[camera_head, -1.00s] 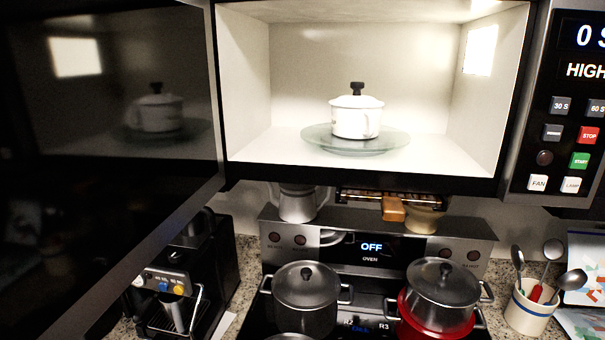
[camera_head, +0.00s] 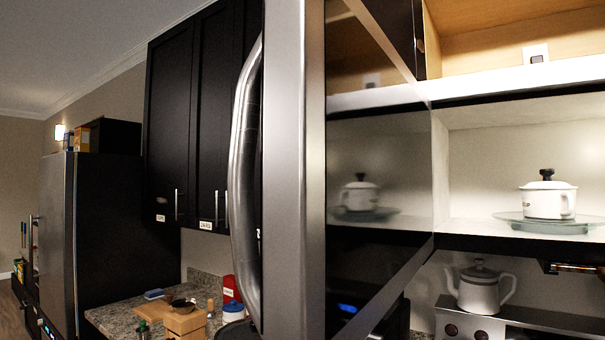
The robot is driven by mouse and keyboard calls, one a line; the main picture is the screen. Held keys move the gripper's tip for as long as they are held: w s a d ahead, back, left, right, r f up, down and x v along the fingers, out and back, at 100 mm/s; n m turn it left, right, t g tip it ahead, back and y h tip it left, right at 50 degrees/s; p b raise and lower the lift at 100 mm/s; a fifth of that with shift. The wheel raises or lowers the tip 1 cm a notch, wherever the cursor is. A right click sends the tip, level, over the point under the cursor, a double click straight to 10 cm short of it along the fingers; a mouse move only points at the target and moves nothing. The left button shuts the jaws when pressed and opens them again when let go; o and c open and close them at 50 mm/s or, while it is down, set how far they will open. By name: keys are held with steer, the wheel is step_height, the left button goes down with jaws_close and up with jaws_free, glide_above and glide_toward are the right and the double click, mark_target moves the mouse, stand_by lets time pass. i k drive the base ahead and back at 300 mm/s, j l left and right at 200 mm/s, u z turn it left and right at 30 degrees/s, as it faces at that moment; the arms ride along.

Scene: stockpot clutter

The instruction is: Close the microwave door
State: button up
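The microwave door (camera_head: 298,170) stands open, swung out toward me, with its steel edge upright near the middle of the view. Its curved steel handle (camera_head: 243,180) is on the left, outer side of the door. The dark inner glass reflects the inside of the microwave (camera_head: 470,165), which is open at the right. A white lidded pot (camera_head: 547,200) sits on the glass turntable (camera_head: 510,219) inside.
Dark upper cabinets (camera_head: 180,130) and a black fridge (camera_head: 105,235) stand at the left. The granite counter (camera_head: 115,318) holds a wooden block (camera_head: 185,321) and small items. A white kettle (camera_head: 480,290) stands below the microwave. An open shelf (camera_head: 505,45) is above it.

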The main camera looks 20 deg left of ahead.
mark_target(347, 210)
steer(key=i+j, duration=0.1)
steer(key=j, duration=0.25)
steer(key=i+j, duration=0.1)
steer(key=j, duration=0.25)
steer(key=i+j, duration=0.15)
steer(key=j, duration=0.25)
steer(key=k+j+z, duration=0.2)
steer(key=j, duration=0.25)
steer(key=k, duration=0.1)
